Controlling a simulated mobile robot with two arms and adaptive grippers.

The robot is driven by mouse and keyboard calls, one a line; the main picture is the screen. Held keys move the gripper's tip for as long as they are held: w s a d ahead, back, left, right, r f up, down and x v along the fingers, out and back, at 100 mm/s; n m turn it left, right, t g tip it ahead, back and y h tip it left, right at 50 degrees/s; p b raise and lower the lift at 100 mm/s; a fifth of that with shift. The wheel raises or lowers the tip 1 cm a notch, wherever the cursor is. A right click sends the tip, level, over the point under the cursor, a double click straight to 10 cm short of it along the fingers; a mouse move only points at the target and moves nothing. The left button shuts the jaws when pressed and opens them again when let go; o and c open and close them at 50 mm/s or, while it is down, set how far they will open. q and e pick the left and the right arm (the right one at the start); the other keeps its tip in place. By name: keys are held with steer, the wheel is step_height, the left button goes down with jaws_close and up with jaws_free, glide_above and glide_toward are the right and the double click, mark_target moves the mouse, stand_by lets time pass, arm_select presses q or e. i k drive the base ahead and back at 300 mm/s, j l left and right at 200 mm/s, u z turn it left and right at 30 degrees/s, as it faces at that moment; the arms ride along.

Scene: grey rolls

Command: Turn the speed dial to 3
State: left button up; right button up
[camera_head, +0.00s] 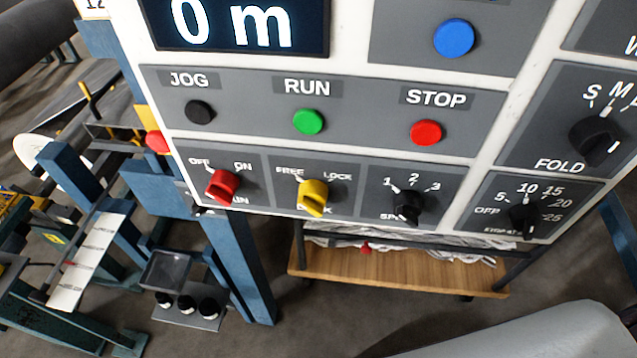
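The speed dial (407,206) is a small black knob low on the grey-and-white control panel, right of the yellow knob. The numbers 1, 2 and 3 run in an arc above it from left to right, with short white tick marks. Its label below is partly covered by the knob. I cannot tell for sure which number its pointer faces. Neither of my grippers shows in the head view, and nothing touches the dial.
Left of the dial are a yellow FREE/LOCK knob (314,196) and a red OFF/ON knob (222,185). A black stop-at dial (524,215) sits to the right. RUN (308,121) and STOP (426,132) buttons are above. A wooden shelf (400,272) stands below.

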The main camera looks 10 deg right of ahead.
mark_target(407, 204)
steer(key=z, duration=0.95)
